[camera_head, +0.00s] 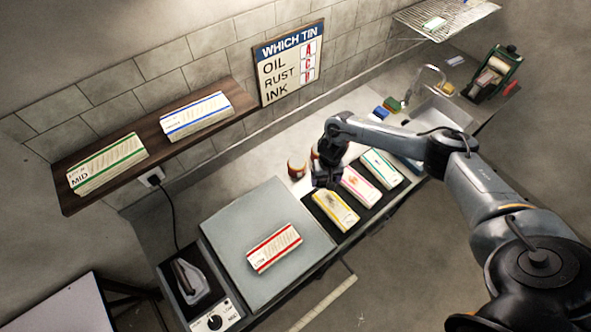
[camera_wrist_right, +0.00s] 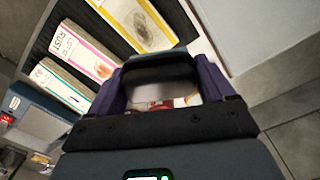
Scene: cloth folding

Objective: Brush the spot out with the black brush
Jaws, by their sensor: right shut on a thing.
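My right gripper (camera_head: 325,178) hangs over the counter, just above the far end of the yellow-banded cloth (camera_head: 335,211). In the wrist view, its fingers (camera_wrist_right: 160,85) are shut on a black block, which looks like the black brush (camera_wrist_right: 155,68). The yellow-banded cloth, also in the wrist view (camera_wrist_right: 135,22), has a dark grey spot (camera_wrist_right: 148,30). Beside it lie a pink-banded cloth (camera_head: 359,187), marked RUST with a brownish spot (camera_wrist_right: 103,71), and a green-banded cloth (camera_head: 382,166). My left gripper is out of view.
A small tin (camera_head: 297,169) stands beside the gripper. A red-banded cloth (camera_head: 274,248) lies on the grey board (camera_head: 235,235), with an iron (camera_head: 190,278) at its left. The sign (camera_head: 288,64) hangs behind. Coloured blocks (camera_head: 391,104) and a sink (camera_head: 440,115) are farther right.

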